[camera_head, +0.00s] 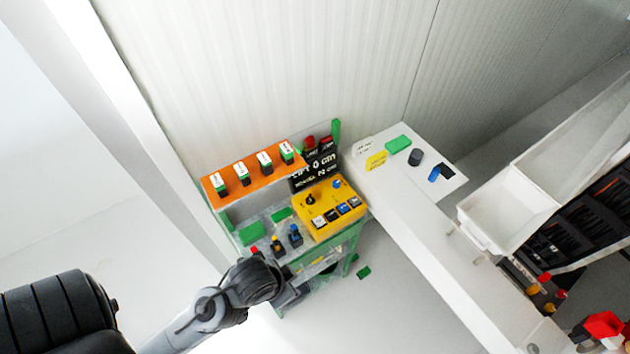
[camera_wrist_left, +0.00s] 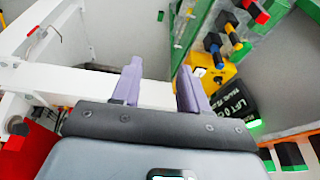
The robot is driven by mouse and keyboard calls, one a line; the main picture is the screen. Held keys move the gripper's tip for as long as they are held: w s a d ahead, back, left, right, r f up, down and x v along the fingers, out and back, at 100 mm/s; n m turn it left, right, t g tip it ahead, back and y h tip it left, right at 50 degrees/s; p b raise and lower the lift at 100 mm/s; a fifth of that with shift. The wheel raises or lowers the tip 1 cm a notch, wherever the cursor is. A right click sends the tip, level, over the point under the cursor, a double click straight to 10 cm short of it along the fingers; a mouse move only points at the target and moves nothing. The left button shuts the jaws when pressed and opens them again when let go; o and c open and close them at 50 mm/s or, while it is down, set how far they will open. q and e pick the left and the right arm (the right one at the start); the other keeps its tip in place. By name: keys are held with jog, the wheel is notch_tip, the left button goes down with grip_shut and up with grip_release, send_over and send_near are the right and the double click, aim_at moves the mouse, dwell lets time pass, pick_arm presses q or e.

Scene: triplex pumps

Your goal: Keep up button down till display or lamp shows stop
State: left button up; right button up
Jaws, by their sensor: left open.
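A yellow control box (camera_head: 331,207) with a dark knob and a row of small buttons stands on the green-framed cart. Which button is the up button I cannot read. Behind it a black display (camera_head: 314,171) reads "LIFT 0 CM" with a smaller unclear line. A red lamp (camera_head: 309,143) and a darker one sit on top. My left gripper (camera_wrist_left: 160,78) is open and empty, its purple fingers apart. In the head view it is mostly hidden by the wrist, at the cart's front left, apart from the box. The box (camera_wrist_left: 216,75) and display (camera_wrist_left: 236,108) also show in the wrist view.
An orange shelf (camera_head: 262,184) with several labelled switches stands left of the display. Small coloured knobs (camera_head: 277,243) stick up near my wrist. A white bench (camera_head: 400,200) with a green block (camera_head: 398,144) and dark cylinder (camera_head: 415,157) lies to the right.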

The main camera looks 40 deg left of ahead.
pick_arm(q)
grip_shut()
dwell(1.4)
